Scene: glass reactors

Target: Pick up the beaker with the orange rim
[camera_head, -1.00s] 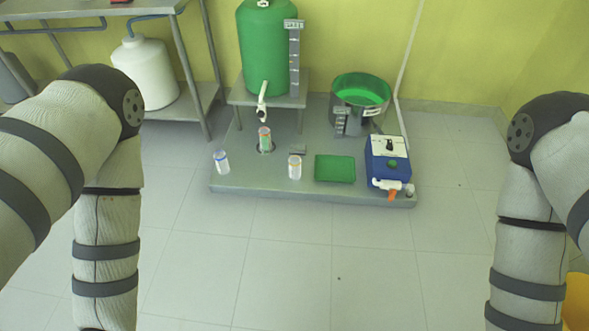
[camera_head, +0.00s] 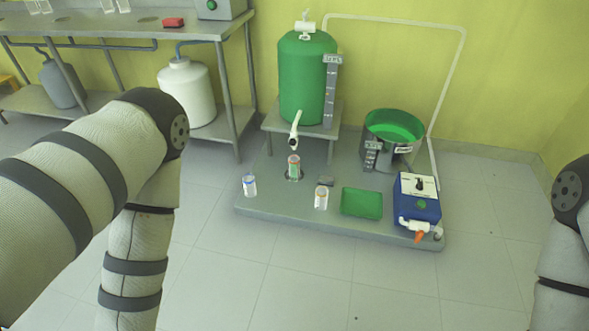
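The beaker with the orange rim (camera_head: 321,199) stands upright on the low grey platform (camera_head: 290,212), near its front edge. It looks clear and its contents are too small to tell. A beaker with a blue rim (camera_head: 249,186) stands to its left. A beaker with a reddish rim and green inside (camera_head: 294,169) stands behind, below the spout of the green tank. Both my arms show at the sides, but neither gripper is in view. No beaker is touched by my arms.
The green tank (camera_head: 304,85) stands on a raised stand at the platform's back. A green tray (camera_head: 361,203) and a blue box with a knob (camera_head: 417,203) are right of the orange-rimmed beaker. A green-topped round vessel (camera_head: 392,130) stands behind. The floor in front is clear.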

